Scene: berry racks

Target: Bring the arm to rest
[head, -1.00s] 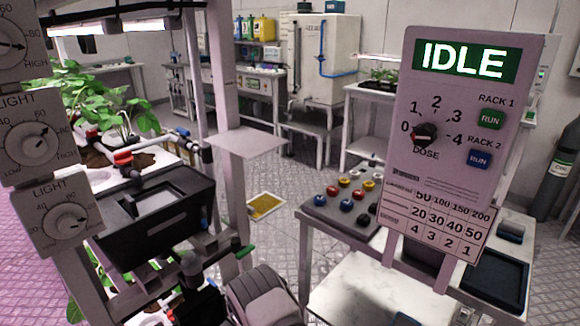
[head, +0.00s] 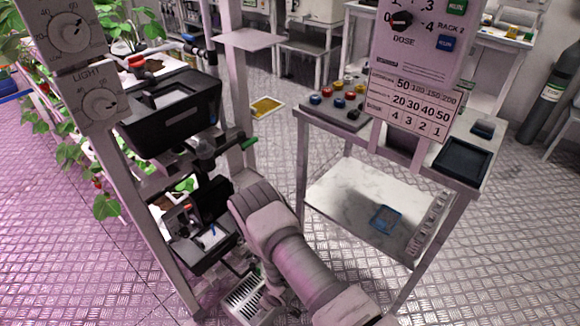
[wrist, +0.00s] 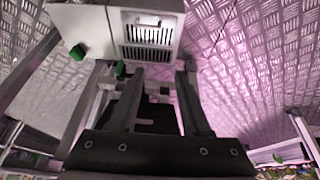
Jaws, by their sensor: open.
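My arm (head: 285,250) reaches from the lower right of the head view toward the rack on the left. It ends low beside the rack, and my gripper cannot be made out clearly there. In the wrist view my gripper (wrist: 158,80) is open, its two dark fingers apart with nothing held between them. Beyond the fingertips is a pale box (wrist: 95,30) with a slotted grille and a green knob. I cannot tell whether the fingers touch it.
A rack with black bins (head: 170,135) and plants stands left. A white two-level table (head: 340,195) with coloured buttons and a dose panel (head: 415,75) stands right, near my arm. A blue tray (head: 385,218) lies on its lower shelf. Patterned floor is open at far left.

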